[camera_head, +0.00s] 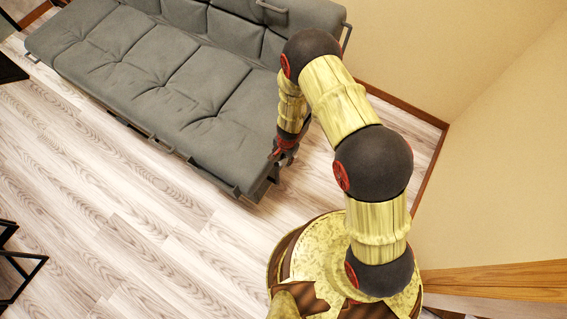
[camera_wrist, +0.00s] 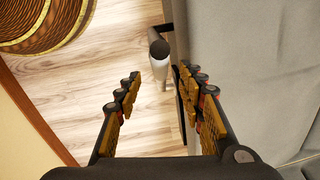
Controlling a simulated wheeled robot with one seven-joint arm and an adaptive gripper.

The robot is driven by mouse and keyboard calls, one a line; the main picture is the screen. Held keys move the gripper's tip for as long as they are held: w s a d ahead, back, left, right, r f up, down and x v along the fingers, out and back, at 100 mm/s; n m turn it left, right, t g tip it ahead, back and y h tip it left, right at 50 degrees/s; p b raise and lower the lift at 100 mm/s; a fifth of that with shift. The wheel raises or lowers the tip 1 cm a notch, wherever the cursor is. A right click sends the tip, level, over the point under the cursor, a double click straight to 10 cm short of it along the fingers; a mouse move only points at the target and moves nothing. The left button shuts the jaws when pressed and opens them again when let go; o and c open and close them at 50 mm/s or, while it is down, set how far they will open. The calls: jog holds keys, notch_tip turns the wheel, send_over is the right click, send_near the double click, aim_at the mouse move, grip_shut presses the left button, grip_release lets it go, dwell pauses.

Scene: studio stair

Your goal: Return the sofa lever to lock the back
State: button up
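The grey sofa (camera_head: 140,95) fills the upper left of the head view, with its padded back along the top. In the wrist view its grey side (camera_wrist: 255,60) takes up the right. A short lever (camera_wrist: 160,50) with a dark rounded end and a pale shaft stands out beside the sofa's edge. My gripper (camera_wrist: 158,76) is open, with one finger on each side of the lever's line; contact cannot be told. In the head view my gripper (camera_head: 286,152) is at the sofa's near right end, and the lever cannot be made out there.
Pale wood floor (camera_head: 110,220) lies clear in front of the sofa. A beige wall (camera_head: 500,170) with a brown baseboard (camera_head: 433,160) stands to the right. Black-framed furniture (camera_head: 18,265) shows at the lower left. A wooden ledge (camera_head: 500,280) is at the lower right.

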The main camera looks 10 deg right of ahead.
aim_at(282, 161)
jog(key=f+b, duration=0.1)
jog(key=f, duration=0.1)
jog(key=f+b, duration=0.1)
jog(key=f, duration=0.1)
jog(key=f+b, duration=0.1)
jog(key=f, duration=0.2)
jog(key=shift+w+a+f, duration=0.1)
jog(key=shift+w+a, duration=0.15)
jog(key=shift+c, duration=0.3)
grip_shut()
dwell(0.4)
